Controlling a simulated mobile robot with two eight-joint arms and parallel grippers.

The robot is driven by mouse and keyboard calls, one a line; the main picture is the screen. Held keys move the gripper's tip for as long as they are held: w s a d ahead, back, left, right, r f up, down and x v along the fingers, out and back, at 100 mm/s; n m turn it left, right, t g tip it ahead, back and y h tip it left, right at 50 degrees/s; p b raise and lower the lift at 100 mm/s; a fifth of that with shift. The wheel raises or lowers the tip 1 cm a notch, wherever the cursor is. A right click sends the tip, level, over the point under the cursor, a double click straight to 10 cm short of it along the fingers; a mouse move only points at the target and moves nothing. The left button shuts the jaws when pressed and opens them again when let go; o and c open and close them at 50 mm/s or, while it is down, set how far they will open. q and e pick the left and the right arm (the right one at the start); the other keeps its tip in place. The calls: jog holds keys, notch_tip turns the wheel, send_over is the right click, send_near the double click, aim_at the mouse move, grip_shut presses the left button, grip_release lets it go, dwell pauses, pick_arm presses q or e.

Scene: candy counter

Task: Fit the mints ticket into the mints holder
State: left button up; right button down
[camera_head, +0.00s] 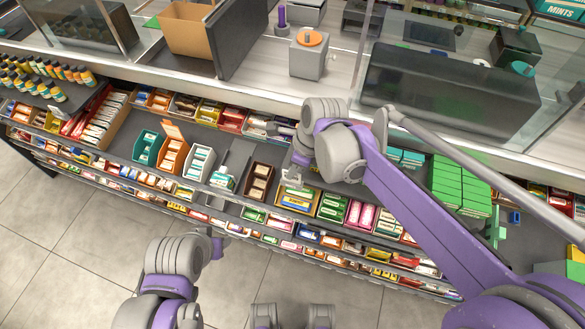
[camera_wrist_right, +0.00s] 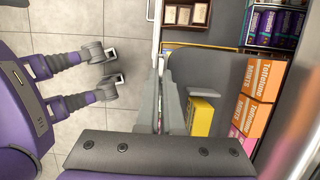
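I cannot pick out the mints ticket or the mints holder for certain. An orange ticket (camera_head: 173,130) stands at the back of an orange bin (camera_head: 171,160) in the head view. A teal bin (camera_head: 147,149) is left of it, and a white bin (camera_head: 199,163) is right of it. My right gripper (camera_head: 292,179) hangs over the counter shelf, right of a dark brown bin (camera_head: 258,182). Its fingers (camera_wrist_right: 165,95) lie close together in the wrist view; nothing clear shows between them. My left gripper (camera_head: 217,243) is low, in front of the shelves; its fingers are too small to read.
Several candy bins line the shelf's front and back. Green boxes (camera_head: 458,187) are stacked to the right. Glass panels (camera_head: 450,70) and a grey block with an orange top (camera_head: 309,57) stand behind. Orange boxes (camera_wrist_right: 263,80) and a yellow packet (camera_wrist_right: 200,117) are near the right gripper.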

jog(key=shift+f+b, duration=0.45)
jog(key=shift+f, duration=0.25)
dwell(0.6)
dwell(0.4)
jog(key=c, duration=1.3)
grip_release()
jog(key=shift+o, duration=0.2)
jog(key=shift+r+p, duration=0.85)
jog(key=shift+r, duration=0.2)
jog(key=o, duration=0.6)
jog(key=shift+c, duration=0.2)
